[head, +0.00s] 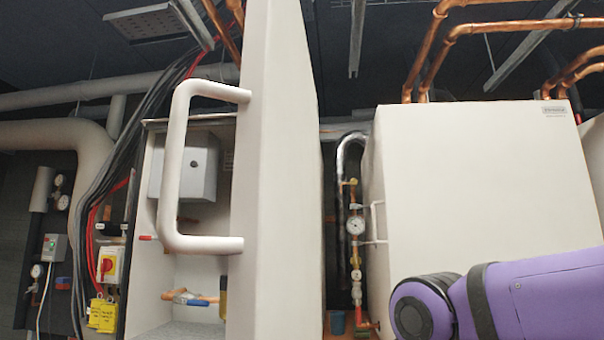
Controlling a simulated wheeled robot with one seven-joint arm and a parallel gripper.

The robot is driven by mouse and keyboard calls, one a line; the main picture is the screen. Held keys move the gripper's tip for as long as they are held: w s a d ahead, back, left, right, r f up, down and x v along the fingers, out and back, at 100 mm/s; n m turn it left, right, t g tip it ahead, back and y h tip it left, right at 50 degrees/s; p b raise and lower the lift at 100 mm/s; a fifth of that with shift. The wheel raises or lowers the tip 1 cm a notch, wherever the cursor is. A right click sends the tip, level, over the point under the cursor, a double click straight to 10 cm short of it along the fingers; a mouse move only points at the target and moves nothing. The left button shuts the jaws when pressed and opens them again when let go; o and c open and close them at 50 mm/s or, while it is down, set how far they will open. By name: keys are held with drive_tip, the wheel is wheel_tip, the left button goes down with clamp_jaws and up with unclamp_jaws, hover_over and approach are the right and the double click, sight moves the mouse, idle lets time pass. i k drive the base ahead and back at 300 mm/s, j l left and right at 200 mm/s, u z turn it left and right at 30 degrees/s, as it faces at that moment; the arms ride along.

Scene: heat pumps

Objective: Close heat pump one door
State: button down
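The white heat pump door (285,170) stands open in the middle of the head view, seen nearly edge-on. Its large white handle (172,165) sticks out to the left. Behind and left of the door is the open heat pump cabinet (152,270), with a grey box (190,168), pipes and a blue-handled valve (197,301) inside. My purple arm shows at the lower right, in front of another heat pump. My gripper is out of view.
A second white heat pump (480,180), closed, stands at the right with its own small handle (375,222). A gauge (355,225) and pipes fill the gap between the units. Copper pipes (470,30) run overhead.

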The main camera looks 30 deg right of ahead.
sight(273, 247)
drive_tip(key=k+j+z, duration=0.1)
drive_tip(key=k+j, duration=0.15)
drive_tip(key=k, duration=0.3)
drive_tip(key=k+j+z, duration=0.15)
drive_tip(key=k, duration=0.35)
